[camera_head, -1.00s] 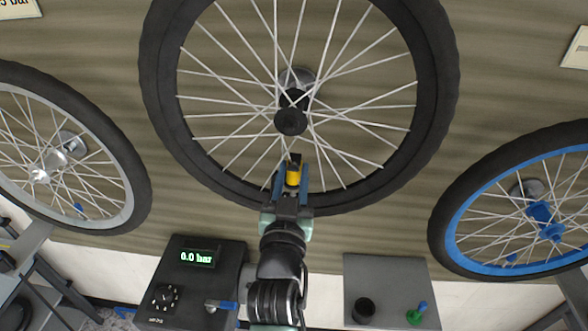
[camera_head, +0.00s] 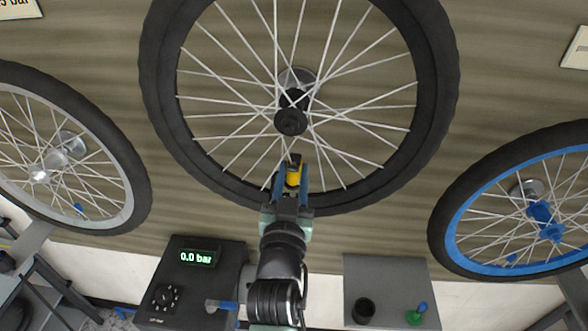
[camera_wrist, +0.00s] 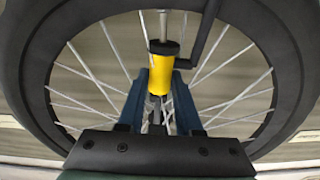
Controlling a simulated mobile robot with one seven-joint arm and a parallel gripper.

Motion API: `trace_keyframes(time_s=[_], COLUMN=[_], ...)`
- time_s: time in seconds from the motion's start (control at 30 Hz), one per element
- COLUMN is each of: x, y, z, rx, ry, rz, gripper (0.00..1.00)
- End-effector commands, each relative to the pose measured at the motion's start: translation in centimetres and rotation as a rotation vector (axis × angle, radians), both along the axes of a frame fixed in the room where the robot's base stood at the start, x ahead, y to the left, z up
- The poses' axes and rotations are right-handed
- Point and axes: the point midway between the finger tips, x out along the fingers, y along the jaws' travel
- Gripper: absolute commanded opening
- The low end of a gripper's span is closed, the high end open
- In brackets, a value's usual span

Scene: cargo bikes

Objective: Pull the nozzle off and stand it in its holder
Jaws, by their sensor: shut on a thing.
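The nozzle (camera_head: 293,175) is a yellow cylinder with a black top, at the lower part of the middle wheel (camera_head: 434,100). My gripper (camera_head: 289,177) is shut on it, with one blue finger on each side. In the wrist view the nozzle (camera_wrist: 160,76) is upright between the fingers, its black end in line with a thin metal stem (camera_wrist: 163,22). I cannot tell whether the stem is still inside it. A black bent piece (camera_wrist: 207,38) runs up from its right side. A black round cup (camera_head: 363,309), possibly the holder, stands on the grey shelf at lower right.
A black pump box (camera_head: 172,255) reading 0.0 bar, with a dial and a blue-handled lever (camera_head: 222,305), is left of my arm. A green piece with a blue tip (camera_head: 416,314) is on the grey shelf (camera_head: 385,272). Wheels hang left (camera_head: 130,180) and right (camera_head: 450,240).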

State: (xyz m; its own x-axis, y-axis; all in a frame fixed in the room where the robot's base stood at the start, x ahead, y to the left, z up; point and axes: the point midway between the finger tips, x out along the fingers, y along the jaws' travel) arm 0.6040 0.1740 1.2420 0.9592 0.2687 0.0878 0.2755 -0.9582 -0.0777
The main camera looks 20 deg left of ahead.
Motion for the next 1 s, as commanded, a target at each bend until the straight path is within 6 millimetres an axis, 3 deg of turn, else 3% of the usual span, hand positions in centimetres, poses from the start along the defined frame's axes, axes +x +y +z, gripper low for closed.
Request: trace_keyframes(time_s=[0.47, 1.0], x=[0.0, -0.1], y=[0.0, -0.2], z=[0.2, 1.9], rx=[0.001, 0.0], ry=[-0.003, -0.005], rz=[0.001, 0.0], gripper=[0.0, 0.0])
